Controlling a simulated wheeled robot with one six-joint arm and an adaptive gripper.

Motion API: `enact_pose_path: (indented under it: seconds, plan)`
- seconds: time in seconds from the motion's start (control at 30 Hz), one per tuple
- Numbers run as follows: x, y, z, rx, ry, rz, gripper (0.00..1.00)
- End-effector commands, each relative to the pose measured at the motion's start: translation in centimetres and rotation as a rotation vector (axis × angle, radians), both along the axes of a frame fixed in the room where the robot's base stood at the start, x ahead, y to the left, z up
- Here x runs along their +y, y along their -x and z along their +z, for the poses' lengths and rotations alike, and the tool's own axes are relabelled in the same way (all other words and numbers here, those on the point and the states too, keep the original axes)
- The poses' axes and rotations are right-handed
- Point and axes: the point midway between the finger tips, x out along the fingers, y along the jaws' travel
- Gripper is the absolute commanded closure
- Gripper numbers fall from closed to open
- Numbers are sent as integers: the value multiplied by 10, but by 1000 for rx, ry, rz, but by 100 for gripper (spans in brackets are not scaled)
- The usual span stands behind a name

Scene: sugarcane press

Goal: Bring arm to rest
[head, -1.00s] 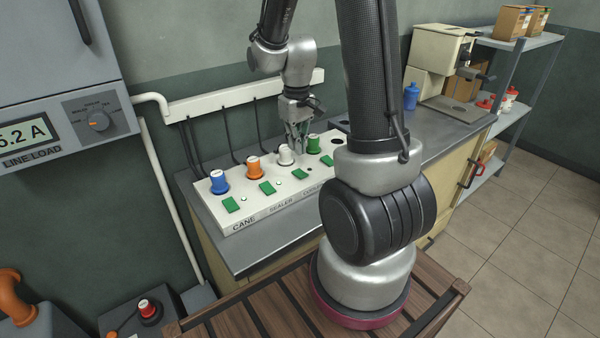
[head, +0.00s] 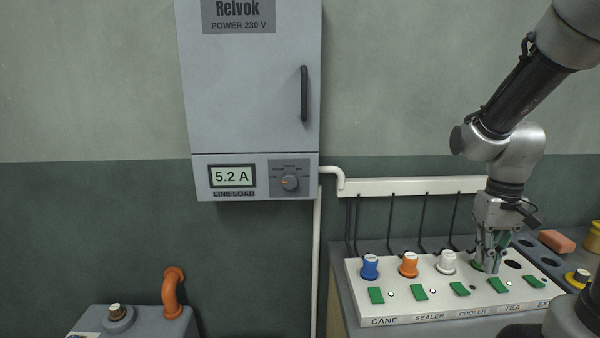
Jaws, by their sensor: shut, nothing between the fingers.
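My gripper (head: 490,265) points down at the right part of the white control panel (head: 400,310), with its fingers shut and empty. A green plug (head: 478,266) shows partly behind the fingers. I cannot tell whether the fingertips touch it or the panel. To the left, blue (head: 370,267), orange (head: 408,265) and white (head: 446,262) plugs stand upright on the panel. Green rocker switches (head: 419,292) line its front, above labels reading CANE, SEALER, COOLER and TEA. My arm reaches in from the upper right.
A grey wall cabinet (head: 250,100) has a LINE LOAD display (head: 232,177) reading 5.2 A and a dial (head: 289,182). A grey box (head: 135,325) with an orange pipe (head: 173,293) stands lower left. A reddish block (head: 557,241) and a yellow-black knob (head: 578,278) lie right.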

Motion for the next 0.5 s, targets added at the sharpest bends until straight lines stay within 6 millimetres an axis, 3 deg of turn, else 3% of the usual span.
enact_pose_path:
  seconds: [0.03, 0.2, 0.33, 0.5]
  plan:
    - [4, 11, 17, -35, 4, -1, 100]
    - [15, 50, 64, -161, 13, 5, 100]
    - [22, 71, 90, -280, 16, 24, 100]
    - [27, 82, 114, -413, 18, 48, 100]
